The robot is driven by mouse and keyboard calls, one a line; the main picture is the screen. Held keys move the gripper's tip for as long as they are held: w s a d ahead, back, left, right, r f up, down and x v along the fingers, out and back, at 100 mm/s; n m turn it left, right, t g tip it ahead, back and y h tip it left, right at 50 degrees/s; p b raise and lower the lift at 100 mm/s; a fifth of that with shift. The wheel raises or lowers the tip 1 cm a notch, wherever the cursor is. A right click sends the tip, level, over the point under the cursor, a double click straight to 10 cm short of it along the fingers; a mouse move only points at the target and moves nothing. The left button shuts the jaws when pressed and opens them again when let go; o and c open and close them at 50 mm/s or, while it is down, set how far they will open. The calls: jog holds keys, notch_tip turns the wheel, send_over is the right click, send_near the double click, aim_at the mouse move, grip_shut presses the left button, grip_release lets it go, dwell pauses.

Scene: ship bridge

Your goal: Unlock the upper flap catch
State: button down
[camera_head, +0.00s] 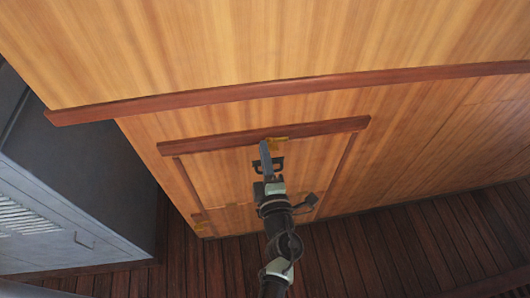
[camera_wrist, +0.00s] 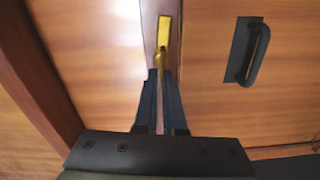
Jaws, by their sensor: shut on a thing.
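The upper flap catch is a small brass piece (camera_wrist: 164,32) on the dark red-brown frame rail in the wrist view. A thin brass part runs from it down between my fingertips. In the head view the brass catch (camera_head: 275,140) sits on the top rail of the flap (camera_head: 225,175), partly hidden by my gripper. My gripper (camera_wrist: 162,78) is shut on the brass catch, its two dark fingers close together around it. My gripper also shows in the head view (camera_head: 265,146), reaching up to the top rail.
A black handle (camera_wrist: 257,52) is on the flap, right of the catch in the wrist view. A lower brass piece (camera_head: 199,219) is at the flap's lower left. A grey cabinet (camera_head: 60,180) stands at left. The plank floor (camera_head: 400,240) is clear at right.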

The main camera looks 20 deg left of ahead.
jog(key=shift+f+n, duration=0.2)
jog(key=shift+n, duration=0.6)
jog(key=c, duration=1)
grip_release()
jog(key=v, duration=1.3)
